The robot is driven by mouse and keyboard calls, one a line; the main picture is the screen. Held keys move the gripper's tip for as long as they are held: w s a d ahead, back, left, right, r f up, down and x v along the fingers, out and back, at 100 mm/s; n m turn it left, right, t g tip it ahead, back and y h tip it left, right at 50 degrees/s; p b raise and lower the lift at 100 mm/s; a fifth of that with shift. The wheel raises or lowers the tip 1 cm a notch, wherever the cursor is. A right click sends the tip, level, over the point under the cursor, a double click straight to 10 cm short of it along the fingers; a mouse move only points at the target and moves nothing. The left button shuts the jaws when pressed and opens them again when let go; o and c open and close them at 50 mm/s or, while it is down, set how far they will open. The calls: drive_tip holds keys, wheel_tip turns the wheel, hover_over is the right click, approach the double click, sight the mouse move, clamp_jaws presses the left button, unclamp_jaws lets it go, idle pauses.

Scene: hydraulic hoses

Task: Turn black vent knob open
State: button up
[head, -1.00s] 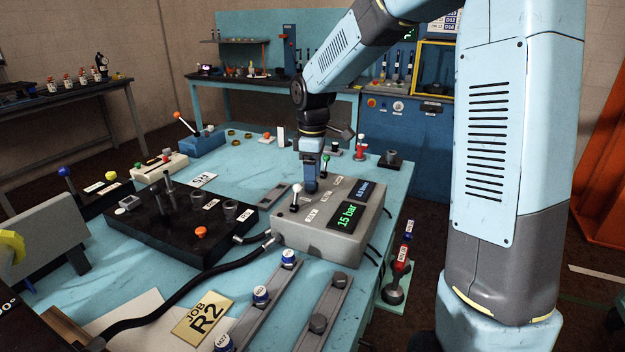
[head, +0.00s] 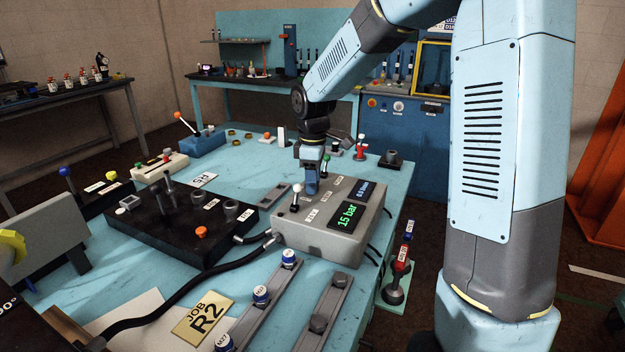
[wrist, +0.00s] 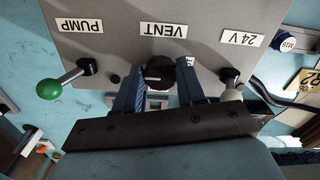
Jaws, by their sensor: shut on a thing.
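The black vent knob (wrist: 160,73) shows in the wrist view just below the VENT label (wrist: 163,29). It sits on the face of a grey control box (head: 322,237). My gripper (wrist: 160,80) has its two blue fingers on either side of the knob and is shut on it. In the head view, my gripper (head: 311,184) is low over the box top and hides the knob. Whether the knob has turned cannot be told. The box display (head: 346,216) reads 15 bar in green.
A green-tipped PUMP lever (wrist: 60,84) stands left of the knob in the wrist view, and a pale-tipped 24 V lever (wrist: 232,86) stands to the right, close to my gripper. A black hose (head: 190,279) runs from the box across the blue table (head: 240,160).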

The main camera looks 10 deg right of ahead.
drive_tip(key=shift+c, duration=1.2)
drive_tip(key=shift+m, duration=0.3)
drive_tip(key=m, duration=0.3)
drive_tip(key=shift+m, duration=0.4)
drive_tip(key=m, duration=0.4)
drive_tip(key=shift+a+m, duration=0.1)
drive_tip(key=shift+m, duration=0.2)
drive_tip(key=m, duration=0.4)
drive_tip(key=shift+m, duration=0.3)
drive_tip(key=shift+a+r+m, duration=0.1)
drive_tip(key=shift+m, duration=2)
drive_tip(key=o, duration=1.1)
drive_tip(key=shift+c, duration=0.2)
